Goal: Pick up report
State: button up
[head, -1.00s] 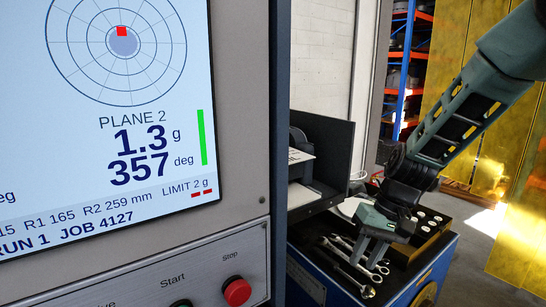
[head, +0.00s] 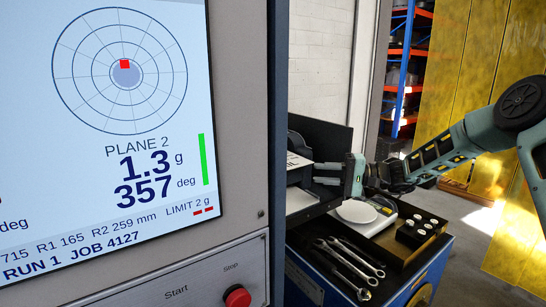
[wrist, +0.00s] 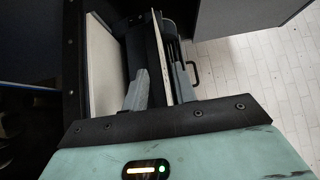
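The report, a white printed sheet (head: 298,161), sticks out of the dark printer (head: 325,135) beside the machine cabinet. In the wrist view the sheet (wrist: 159,48) shows nearly edge-on. My gripper (head: 322,174) is level at the printer's front, fingers pointing left toward the sheet. In the wrist view, my gripper's fingers (wrist: 160,82) stand apart, one on each side of the sheet's edge. The right finger is close to the sheet; I cannot tell whether it touches. A gap shows on the left side.
Below my gripper, a blue cart (head: 425,262) carries several wrenches (head: 350,262), a scale with a round white pan (head: 356,211) and a dark block of small weights (head: 420,231). The machine cabinet (head: 240,120) with its screen fills the left. Yellow panels (head: 470,90) stand at right.

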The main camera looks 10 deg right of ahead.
jog(key=p+x, duration=0.5)
jog(key=x, duration=0.5)
jog(key=shift+p, duration=0.4)
jog(key=shift+f, duration=0.1)
grip_shut()
